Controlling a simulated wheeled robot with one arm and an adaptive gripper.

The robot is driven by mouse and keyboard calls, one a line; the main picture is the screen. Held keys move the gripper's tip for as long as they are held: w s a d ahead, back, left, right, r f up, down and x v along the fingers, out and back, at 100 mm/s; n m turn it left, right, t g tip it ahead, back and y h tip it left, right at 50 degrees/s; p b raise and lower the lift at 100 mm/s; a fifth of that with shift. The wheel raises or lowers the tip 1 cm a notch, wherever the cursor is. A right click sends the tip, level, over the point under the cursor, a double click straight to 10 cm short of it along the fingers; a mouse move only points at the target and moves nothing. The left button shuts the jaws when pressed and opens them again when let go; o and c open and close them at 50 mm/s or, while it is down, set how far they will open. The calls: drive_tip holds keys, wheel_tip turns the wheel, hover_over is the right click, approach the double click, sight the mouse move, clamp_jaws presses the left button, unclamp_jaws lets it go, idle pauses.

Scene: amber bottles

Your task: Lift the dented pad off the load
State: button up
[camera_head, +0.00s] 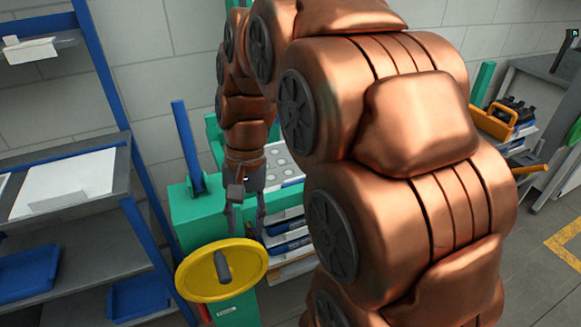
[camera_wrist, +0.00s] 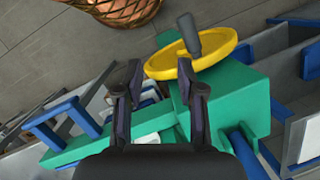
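A pale grey pad with rows of round dents (camera_head: 283,165) lies on top of a stacked load (camera_head: 288,232) of blue trays and light layers, beside a green machine frame. My arm hides part of the pad and the right side of the load. My gripper (camera_head: 246,222) hangs pointing down at the left front of the load, with its two fingers apart. In the wrist view my gripper (camera_wrist: 160,78) is also open, with nothing seen between the fingertips. I cannot clearly make out the pad in the wrist view.
A yellow handwheel (camera_head: 205,275) on the green frame (camera_head: 190,215) is close below my gripper; it also shows in the wrist view (camera_wrist: 218,55). A blue-posted shelf (camera_head: 60,245) stands left. A yellow toolbox (camera_head: 492,122) is on the right. Open floor lies at far right.

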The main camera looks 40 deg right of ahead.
drive_tip(key=w+d+f+m+t+y+b, duration=0.1)
drive_tip(key=w+d+m, duration=0.35)
drive_tip(key=d, duration=0.25)
drive_tip(key=w+d+m+t+y+b, duration=0.1)
drive_tip(key=w+d+m+b, duration=0.15)
drive_tip(key=w+d, duration=0.4)
drive_tip(key=d+f+m, duration=0.1)
drive_tip(key=d+m, duration=0.1)
drive_tip(key=d, duration=0.3)
drive_tip(key=s+d+f+m+t+b, duration=0.1)
drive_tip(key=d+m, duration=0.1)
drive_tip(key=d, duration=0.3)
drive_tip(key=d+f+m+y, duration=0.1)
drive_tip(key=d+m, duration=0.1)
drive_tip(key=d, duration=0.4)
drive_tip(key=shift+s+f, duration=0.1)
drive_tip(key=shift+s, duration=0.1)
drive_tip(key=shift+s+d+f+m+t, duration=0.15)
drive_tip(key=shift+d+m+t, duration=0.15)
drive_tip(key=shift+d, duration=0.15)
drive_tip(key=shift+x, duration=1.05)
drive_tip(key=shift+d+x, duration=0.2)
drive_tip(key=shift+x, duration=2.6)
drive_tip(key=shift+s+f, duration=0.15)
drive_tip(key=shift+s, duration=0.1)
clamp_jaws()
